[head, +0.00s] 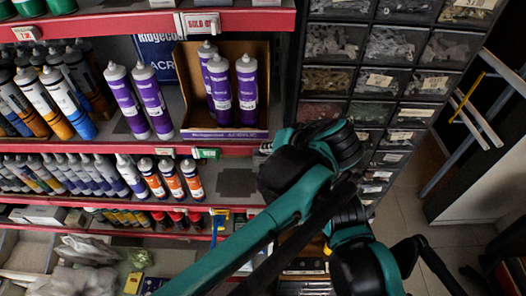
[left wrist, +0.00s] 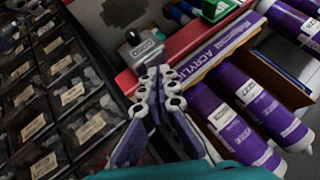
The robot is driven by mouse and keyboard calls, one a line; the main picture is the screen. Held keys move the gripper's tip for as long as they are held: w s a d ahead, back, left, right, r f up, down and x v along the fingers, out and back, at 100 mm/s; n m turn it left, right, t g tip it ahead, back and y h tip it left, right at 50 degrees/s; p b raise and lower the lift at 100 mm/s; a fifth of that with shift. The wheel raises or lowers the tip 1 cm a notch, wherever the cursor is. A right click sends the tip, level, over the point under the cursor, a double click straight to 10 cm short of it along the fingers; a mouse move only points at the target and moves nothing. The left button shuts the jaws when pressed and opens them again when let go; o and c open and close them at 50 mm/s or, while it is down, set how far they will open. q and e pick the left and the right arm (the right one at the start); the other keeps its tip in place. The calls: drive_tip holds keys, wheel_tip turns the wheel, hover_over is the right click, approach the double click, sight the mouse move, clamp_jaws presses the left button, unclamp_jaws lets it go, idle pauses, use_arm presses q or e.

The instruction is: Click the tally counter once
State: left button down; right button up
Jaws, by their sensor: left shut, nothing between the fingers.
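The tally counter (left wrist: 143,50) is a small silver-grey device with a rounded knob, near the top middle of the left wrist view. It sits by the red shelf edge. In the head view only a small grey part (head: 266,147) shows beside my arm, and I cannot be sure it is the counter. My left gripper (left wrist: 158,74) is shut and empty, its fingertips just below the counter in the left wrist view. I cannot tell whether they touch it. In the head view my left wrist hides the fingers. My right gripper is not in view.
Purple tubes (left wrist: 232,125) and an acrylic carton (left wrist: 218,52) stand close right of the fingers. A green object (left wrist: 218,9) lies farther along the red shelf edge (head: 110,148). Small-parts drawers (head: 385,85) rise on the other side. Shelves of cartridges fill the left.

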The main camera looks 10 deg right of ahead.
use_arm(q)
drive_tip(key=shift+r+p, duration=0.55)
drive_tip(key=shift+r, duration=0.1)
drive_tip(key=shift+r, duration=0.15)
wheel_tip(320, 180, up, 6)
drive_tip(key=p, duration=0.4)
drive_tip(key=shift+f, duration=0.2)
idle(0.6)
